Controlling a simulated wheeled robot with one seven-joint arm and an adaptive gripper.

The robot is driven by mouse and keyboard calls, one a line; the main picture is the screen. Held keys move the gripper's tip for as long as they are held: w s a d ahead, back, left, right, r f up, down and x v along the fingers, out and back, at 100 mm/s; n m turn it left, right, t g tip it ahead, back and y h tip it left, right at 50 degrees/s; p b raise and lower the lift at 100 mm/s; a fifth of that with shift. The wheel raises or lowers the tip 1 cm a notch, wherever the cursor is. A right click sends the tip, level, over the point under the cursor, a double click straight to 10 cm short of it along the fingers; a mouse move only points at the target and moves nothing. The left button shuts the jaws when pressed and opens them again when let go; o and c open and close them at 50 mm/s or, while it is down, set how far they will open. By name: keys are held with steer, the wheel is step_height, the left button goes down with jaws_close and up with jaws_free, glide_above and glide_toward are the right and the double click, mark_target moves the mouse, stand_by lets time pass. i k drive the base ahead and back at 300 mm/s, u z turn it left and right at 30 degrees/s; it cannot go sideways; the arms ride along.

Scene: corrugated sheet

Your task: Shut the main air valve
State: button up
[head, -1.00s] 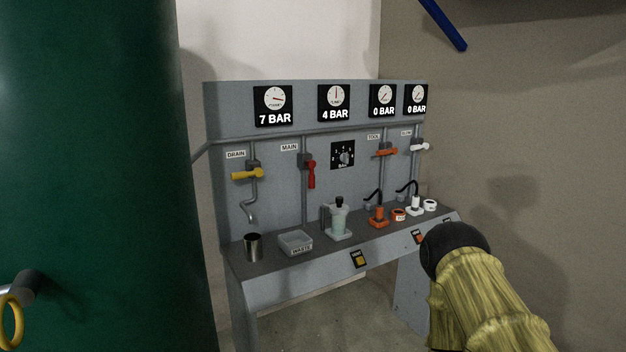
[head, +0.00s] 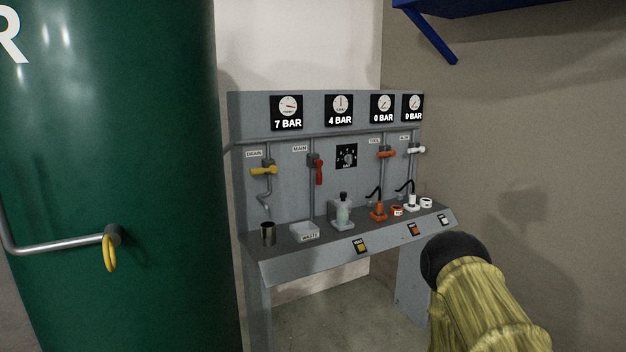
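The main air valve has a red lever handle (head: 319,172) that hangs straight down, in line with its pipe. It sits under the MAIN label (head: 300,149) on the grey panel (head: 285,195), between the yellow drain handle (head: 263,171) and the black dial (head: 346,156). The gauge over the main line (head: 339,108) reads 4 BAR; the left gauge (head: 287,111) reads 7 BAR. My arm, in a yellowish sleeve with a black rounded joint, shows at the lower right, well apart from the valve. My gripper is not visible.
A blue bracket (head: 430,35) juts out at upper right. Floor under the bench is clear.

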mark_target(319, 163)
steer(key=u, duration=0.35)
steer(key=i, duration=1)
steer(key=u, duration=0.1)
